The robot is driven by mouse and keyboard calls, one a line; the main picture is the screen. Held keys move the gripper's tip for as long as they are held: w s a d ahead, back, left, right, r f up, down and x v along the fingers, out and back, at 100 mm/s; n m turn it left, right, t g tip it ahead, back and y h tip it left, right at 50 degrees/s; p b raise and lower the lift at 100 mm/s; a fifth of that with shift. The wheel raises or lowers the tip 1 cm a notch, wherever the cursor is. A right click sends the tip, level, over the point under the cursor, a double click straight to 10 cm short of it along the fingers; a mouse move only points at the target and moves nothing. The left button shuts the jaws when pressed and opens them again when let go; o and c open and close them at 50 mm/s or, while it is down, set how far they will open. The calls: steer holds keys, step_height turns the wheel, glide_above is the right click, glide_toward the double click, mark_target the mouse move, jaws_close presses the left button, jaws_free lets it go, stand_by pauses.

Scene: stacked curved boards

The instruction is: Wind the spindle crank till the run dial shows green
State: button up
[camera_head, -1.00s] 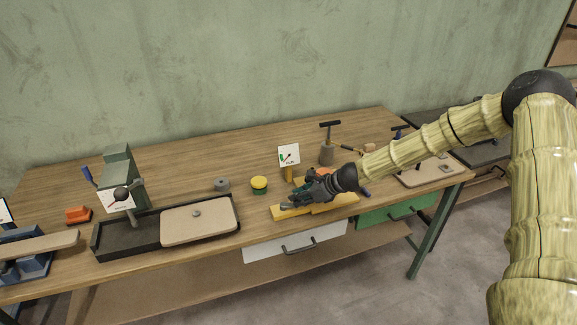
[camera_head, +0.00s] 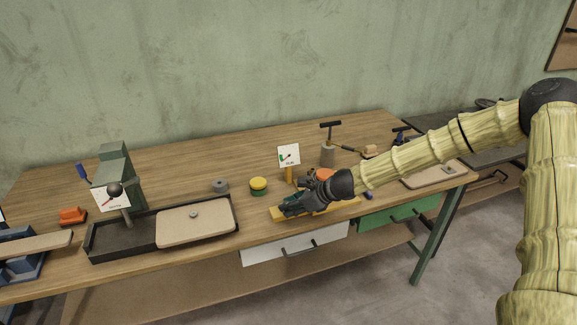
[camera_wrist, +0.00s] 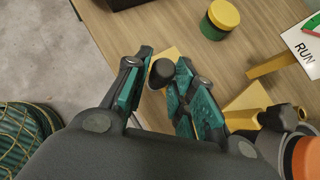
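The run dial is a white card marked RUN (camera_head: 289,155) with green and red marks, on a yellow post; it is partly cut off in the wrist view (camera_wrist: 305,45). I cannot read exactly where its needle points. Its yellow base (camera_head: 277,213) lies near the bench front, largely hidden by my gripper (camera_head: 285,208). In the wrist view, my gripper (camera_wrist: 163,80) is open, with its teal-padded fingers on either side of a black knob (camera_wrist: 161,72), apparently the crank handle. Firm contact is not clear. An orange round part (camera_wrist: 307,158) sits at the right.
A yellow-and-green round pot (camera_head: 258,186) and a grey ring (camera_head: 220,185) stand left of the dial. Farther left is a black tray machine (camera_head: 110,240) with another dial card. The bench's back middle is clear.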

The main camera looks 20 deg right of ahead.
steer(key=shift+o, duration=1)
steer(key=shift+r, duration=0.15)
step_height(320, 180, up, 7)
steer(key=p, duration=0.5)
steer(key=shift+p, duration=0.4)
